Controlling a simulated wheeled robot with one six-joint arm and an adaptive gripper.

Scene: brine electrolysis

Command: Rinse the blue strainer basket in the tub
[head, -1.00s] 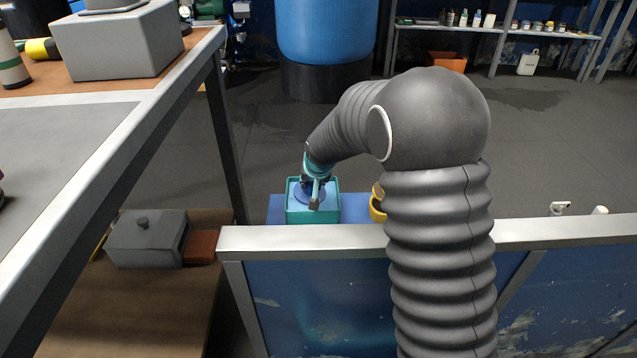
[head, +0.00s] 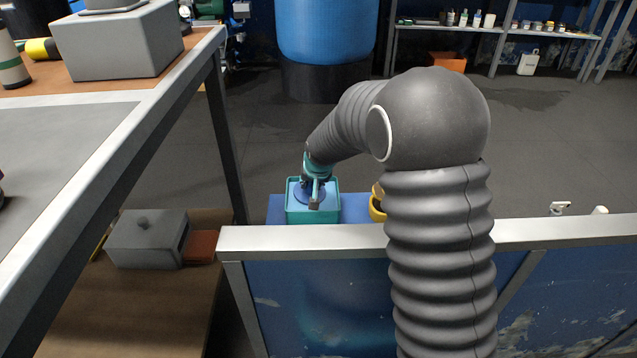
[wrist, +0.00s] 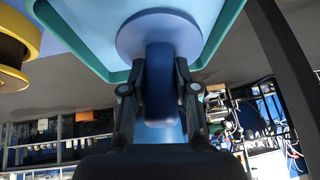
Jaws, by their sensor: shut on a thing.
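The teal tub (head: 328,213) stands on a blue surface beyond the metal rail in the head view. My gripper (head: 315,197) reaches down into the tub's opening. The blue strainer basket (head: 303,194) shows as a small blue patch inside the tub, partly hidden by my gripper. In the wrist view, my gripper (wrist: 160,100) is shut on the dark blue upright part of the blue basket (wrist: 160,58), with a finger on each side. A paler blue disc surrounds that part, inside the teal tub rim (wrist: 232,22). The basket's lower part is hidden.
A yellow round thing (head: 377,208) stands just right of the tub, partly behind my arm. The metal rail (head: 300,240) runs across in front. A workbench (head: 150,105) is at the left, with a grey lidded box (head: 145,240) below it.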

